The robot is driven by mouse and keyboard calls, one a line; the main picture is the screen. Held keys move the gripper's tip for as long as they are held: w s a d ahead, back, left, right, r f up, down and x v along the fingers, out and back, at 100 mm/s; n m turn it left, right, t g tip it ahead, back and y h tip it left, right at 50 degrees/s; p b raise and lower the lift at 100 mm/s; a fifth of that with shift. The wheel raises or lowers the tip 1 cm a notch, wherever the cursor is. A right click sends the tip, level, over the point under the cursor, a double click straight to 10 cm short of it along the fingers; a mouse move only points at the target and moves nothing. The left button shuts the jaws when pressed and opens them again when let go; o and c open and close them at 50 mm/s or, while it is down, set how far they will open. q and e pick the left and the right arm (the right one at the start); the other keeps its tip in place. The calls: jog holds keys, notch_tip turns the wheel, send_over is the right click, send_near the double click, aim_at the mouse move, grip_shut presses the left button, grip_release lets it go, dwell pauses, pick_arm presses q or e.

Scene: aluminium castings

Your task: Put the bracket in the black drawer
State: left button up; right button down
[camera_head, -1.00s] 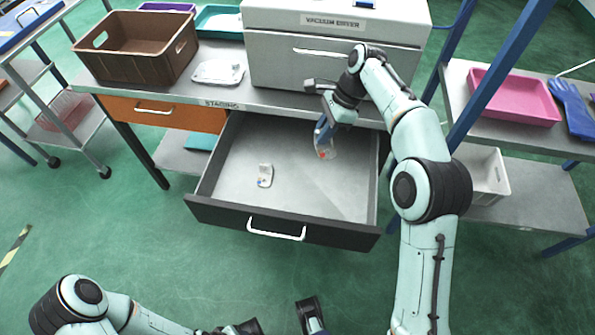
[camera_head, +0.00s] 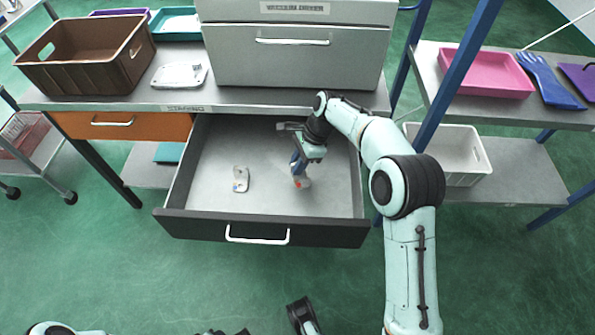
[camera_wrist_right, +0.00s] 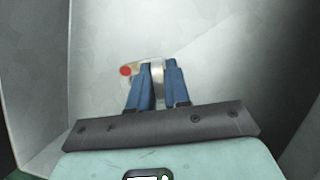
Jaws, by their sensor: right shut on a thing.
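The bracket (camera_head: 302,183), a small pale metal casting with a red dot, is in my right gripper (camera_head: 299,166). In the right wrist view, the bracket (camera_wrist_right: 130,69) sits between the blue fingers of the right gripper (camera_wrist_right: 159,72), its red-dotted end sticking out to the left. The black drawer (camera_head: 205,222) is pulled open, and the gripper points down inside its outline, right of its middle. I cannot tell whether the bracket touches the drawer floor. Dark parts at the bottom edge of the head view may belong to my left gripper; its fingers are not clear.
Another small pale casting (camera_head: 240,179) lies in the drawer, left of the gripper. The vacuum dryer (camera_head: 290,65) stands on the bench behind. A brown crate (camera_head: 85,72) and a pale casting (camera_head: 180,75) are at left. The drawer floor between casting and gripper is clear.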

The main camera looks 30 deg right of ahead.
pick_arm(q)
jog(key=shift+w+a+f+b, duration=0.4)
jog(key=shift+w+f, duration=0.1)
jog(key=shift+w, duration=0.3)
pick_arm(e)
jog(key=shift+f, duration=1.85)
jog(key=shift+f, duration=0.2)
jog(key=c, duration=1.1)
grip_release()
jog(key=shift+r, duration=0.15)
jog(key=shift+d+r, duration=0.1)
jog(key=shift+r, duration=0.2)
pick_arm(q)
jog(key=s+d+r+g+p, duration=0.1)
jog(key=s+d+r+p, duration=0.1)
jog(key=s, duration=0.3)
jog(key=shift+d+r+h+p, duration=0.25)
jog(key=shift+r+h+p, duration=0.05)
jog(key=shift+r+p, duration=0.35)
pick_arm(e)
jog(key=v, duration=1.1)
jog(key=shift+r, duration=0.25)
